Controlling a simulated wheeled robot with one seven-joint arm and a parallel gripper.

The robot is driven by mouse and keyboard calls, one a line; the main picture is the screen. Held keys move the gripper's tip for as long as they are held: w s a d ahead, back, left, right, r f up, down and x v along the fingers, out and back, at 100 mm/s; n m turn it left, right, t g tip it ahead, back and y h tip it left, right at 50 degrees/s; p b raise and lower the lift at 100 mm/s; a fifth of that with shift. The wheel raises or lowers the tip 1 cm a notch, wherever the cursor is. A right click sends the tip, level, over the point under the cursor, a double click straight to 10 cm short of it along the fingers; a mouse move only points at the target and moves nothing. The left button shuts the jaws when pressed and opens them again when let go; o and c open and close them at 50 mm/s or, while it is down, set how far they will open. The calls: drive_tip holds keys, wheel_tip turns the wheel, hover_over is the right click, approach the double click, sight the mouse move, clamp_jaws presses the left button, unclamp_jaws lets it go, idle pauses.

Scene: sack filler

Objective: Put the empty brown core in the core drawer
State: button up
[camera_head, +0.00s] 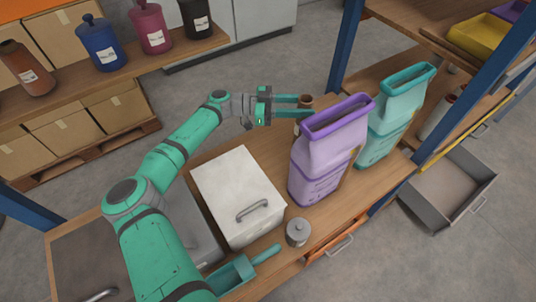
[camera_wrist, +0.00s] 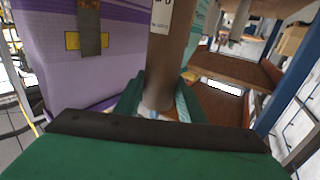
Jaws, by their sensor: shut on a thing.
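My gripper (camera_head: 306,108) is shut on a brown tube, the core (camera_head: 306,100), above the far end of the workbench. In the wrist view the core (camera_wrist: 172,55) stands between my two fingertips (camera_wrist: 160,100), with a pale label on its side. An open, empty grey drawer (camera_head: 484,198) juts out low at the right, beneath the shelving; no label on it can be read. It lies well to the right of my gripper, beyond the sacks.
An open purple sack (camera_head: 318,165) and an open teal sack (camera_head: 388,125) stand on the bench (camera_head: 262,150), right of my gripper. A white lidded box (camera_head: 237,190) and a small metal canister (camera_head: 298,232) are nearer. A blue post (camera_head: 347,45) rises behind.

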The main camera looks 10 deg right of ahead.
wheel_tip(320, 180, down, 10)
drive_tip(key=shift+s+a+r, duration=0.15)
drive_tip(key=shift+s+a, duration=0.1)
drive_tip(key=shift+a, duration=0.1)
idle(0.4)
drive_tip(key=o, duration=1.3)
